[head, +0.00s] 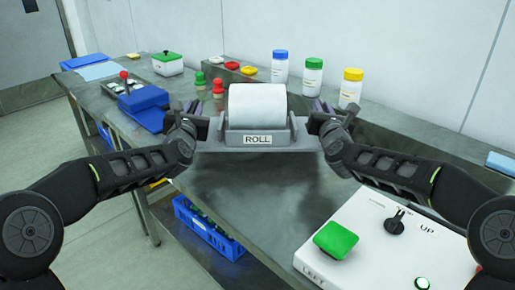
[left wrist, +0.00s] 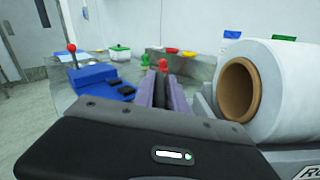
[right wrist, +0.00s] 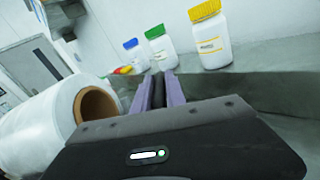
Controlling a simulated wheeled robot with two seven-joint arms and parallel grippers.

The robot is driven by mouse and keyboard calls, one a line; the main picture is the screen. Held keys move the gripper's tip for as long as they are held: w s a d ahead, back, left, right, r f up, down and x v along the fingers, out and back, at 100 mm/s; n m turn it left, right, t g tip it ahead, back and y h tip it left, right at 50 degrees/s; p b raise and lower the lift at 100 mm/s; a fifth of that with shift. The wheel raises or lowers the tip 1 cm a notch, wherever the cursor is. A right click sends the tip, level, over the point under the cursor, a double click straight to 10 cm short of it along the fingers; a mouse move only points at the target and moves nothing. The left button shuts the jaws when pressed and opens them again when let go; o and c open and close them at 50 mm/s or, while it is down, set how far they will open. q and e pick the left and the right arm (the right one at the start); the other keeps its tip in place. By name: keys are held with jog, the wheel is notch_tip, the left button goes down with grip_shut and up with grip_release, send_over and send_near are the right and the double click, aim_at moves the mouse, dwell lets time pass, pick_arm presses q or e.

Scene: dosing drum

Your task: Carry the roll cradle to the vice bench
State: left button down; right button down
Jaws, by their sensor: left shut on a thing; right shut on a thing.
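The grey roll cradle (head: 290,138), labelled ROLL, is in the middle of the head view with a white roll (head: 257,106) lying in it. My left gripper (head: 190,112) is shut at the cradle's left end, and my right gripper (head: 326,112) is shut at its right end. The gripped parts are hidden behind the hands. The roll's brown core shows in the left wrist view (left wrist: 240,90) and the right wrist view (right wrist: 97,112). The cradle looks level over the steel bench top (head: 240,195); I cannot tell whether it touches it. No vice is clearly recognisable.
Blue (head: 280,66), green (head: 312,77) and yellow-capped (head: 350,87) bottles stand behind the cradle. A blue device (head: 143,108) and red and green pieces (head: 217,87) are to its left. A white control box (head: 375,250) is at front right.

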pick_arm(q)
jog(key=shift+a+r, duration=0.1)
jog(key=shift+a, duration=0.05)
pick_arm(e)
jog(key=shift+d+r, duration=0.2)
